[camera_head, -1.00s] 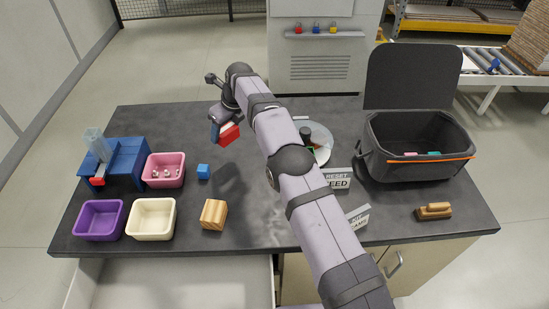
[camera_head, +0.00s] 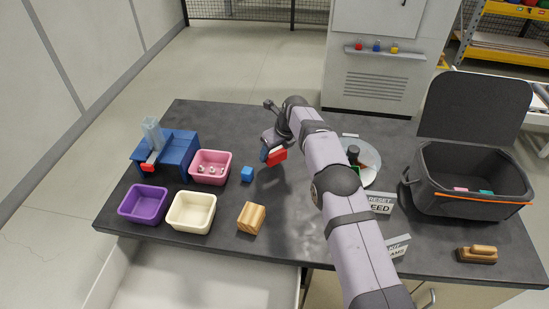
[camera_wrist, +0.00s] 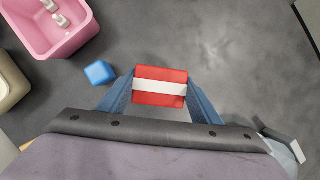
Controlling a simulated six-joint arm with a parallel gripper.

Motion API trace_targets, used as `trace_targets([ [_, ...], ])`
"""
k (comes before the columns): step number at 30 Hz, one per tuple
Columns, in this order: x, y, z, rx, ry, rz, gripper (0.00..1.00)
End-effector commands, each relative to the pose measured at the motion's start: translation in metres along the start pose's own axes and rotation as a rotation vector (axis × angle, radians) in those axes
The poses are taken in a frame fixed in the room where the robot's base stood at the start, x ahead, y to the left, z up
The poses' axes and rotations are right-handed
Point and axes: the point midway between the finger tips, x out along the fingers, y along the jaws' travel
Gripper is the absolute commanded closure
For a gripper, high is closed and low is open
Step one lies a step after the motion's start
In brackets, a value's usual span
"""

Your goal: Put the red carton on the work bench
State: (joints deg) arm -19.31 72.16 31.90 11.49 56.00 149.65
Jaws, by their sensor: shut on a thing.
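The red carton (camera_wrist: 160,72) has a white band across it and sits between the blue fingers of my gripper (camera_wrist: 160,92) in the wrist view. In the head view the carton (camera_head: 277,157) hangs from my gripper (camera_head: 268,154), low over the dark grey work bench (camera_head: 225,258). I cannot tell if it touches the top. My gripper is shut on it.
A small blue cube (camera_head: 247,174) lies left of the carton. A dark open case (camera_head: 468,195) stands right.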

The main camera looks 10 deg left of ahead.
Motion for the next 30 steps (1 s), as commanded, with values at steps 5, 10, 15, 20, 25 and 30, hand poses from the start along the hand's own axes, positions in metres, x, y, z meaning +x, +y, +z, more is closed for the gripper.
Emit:
trace_targets([
  [5, 0.016, 0.000, -0.007, 0.000, 0.003, 0.002, 0.69],
  [10, 0.031, 0.000, -0.013, 0.000, 0.001, 0.000, 0.69],
  [15, 0.032, 0.000, -0.013, -0.001, 0.000, 0.000, 0.69],
  [20, 0.034, 0.000, -0.014, 0.000, 0.000, 0.000, 0.69],
  [25, 0.035, 0.000, -0.015, 0.000, 0.001, 0.000, 0.23],
  [30, 0.035, 0.000, -0.015, 0.000, 0.001, 0.000, 0.23],
])
